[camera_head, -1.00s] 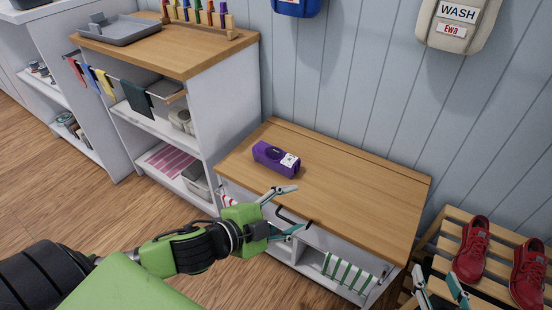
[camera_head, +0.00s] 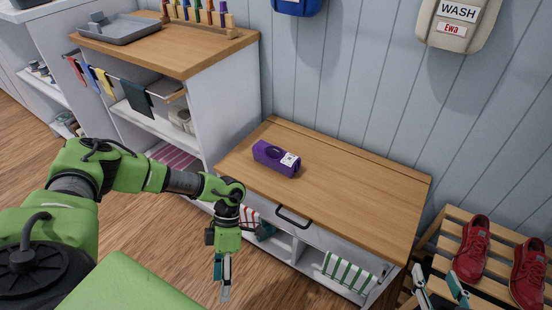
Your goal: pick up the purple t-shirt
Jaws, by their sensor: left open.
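The purple t-shirt (camera_head: 276,159) looks like a compact folded block with a white printed label. It lies on the wooden bench top (camera_head: 345,190), near its left end. My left gripper (camera_head: 222,280) is open and points down in front of the bench, below and to the left of the t-shirt, apart from it. Nothing shows between its fingers. My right gripper (camera_head: 439,287) shows only at the bottom right edge, its fingers apart, beside the slatted rack.
Red shoes (camera_head: 473,249) stand on a slatted wooden rack (camera_head: 503,280) at right. A taller shelf unit (camera_head: 228,115) stands at left. The bench top around the t-shirt is clear.

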